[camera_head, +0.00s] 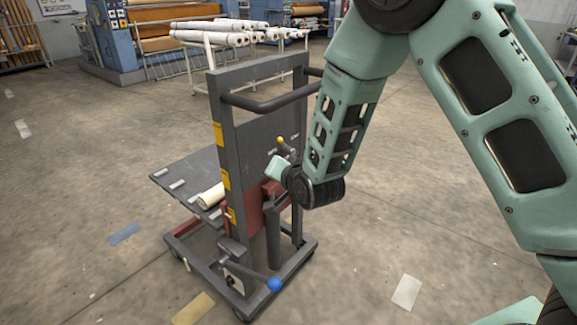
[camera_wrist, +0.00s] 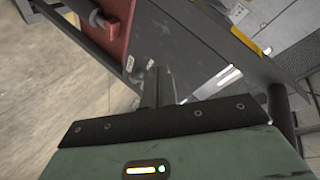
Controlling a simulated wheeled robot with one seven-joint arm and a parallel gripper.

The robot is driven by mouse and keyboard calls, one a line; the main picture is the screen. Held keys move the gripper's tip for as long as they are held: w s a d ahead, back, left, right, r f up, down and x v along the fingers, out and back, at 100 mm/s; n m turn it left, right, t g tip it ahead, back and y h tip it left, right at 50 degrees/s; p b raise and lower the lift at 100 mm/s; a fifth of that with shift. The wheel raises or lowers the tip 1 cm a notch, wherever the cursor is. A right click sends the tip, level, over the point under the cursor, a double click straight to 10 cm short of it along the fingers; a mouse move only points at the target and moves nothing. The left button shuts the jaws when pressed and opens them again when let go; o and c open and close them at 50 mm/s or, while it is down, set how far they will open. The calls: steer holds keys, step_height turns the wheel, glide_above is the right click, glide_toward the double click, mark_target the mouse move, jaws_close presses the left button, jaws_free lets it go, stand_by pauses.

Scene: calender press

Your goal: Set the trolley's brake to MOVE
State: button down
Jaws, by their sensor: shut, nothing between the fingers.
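The trolley (camera_head: 218,130) stands mid-view in the head view, a dark grey upright frame with a flat platform (camera_head: 183,180) behind it. A lever with a blue ball (camera_head: 275,284) sticks out low at its near left corner, beside a small plate. A small yellow knob (camera_head: 281,140) is on the upright panel between two small labels too small to read. I cannot tell from lettering which lever is the brake. My gripper (camera_wrist: 158,85) is shut and empty, close to the grey panel, just below the yellow knob in the head view. Its fingertips are hidden there.
A dark push bar (camera_head: 275,100) crosses the trolley above my gripper. A red part (camera_head: 248,212) sits low on the frame, and a pale roll (camera_head: 211,196) lies on the platform. A rack of white rolls (camera_head: 215,35) stands behind.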

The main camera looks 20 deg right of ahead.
mark_target(285, 145)
steer(key=w+d+f+m+t+b, duration=0.2)
steer(key=d+f+t+b, duration=0.3)
steer(key=d+f+t, duration=0.4)
steer(key=shift+w+d+f+m, duration=0.35)
steer(key=shift+w+f+m, duration=0.05)
steer(key=shift+w+f, duration=0.05)
steer(key=shift+w, duration=0.1)
steer(key=x, duration=1.4)
steer(key=shift+a+r, duration=0.1)
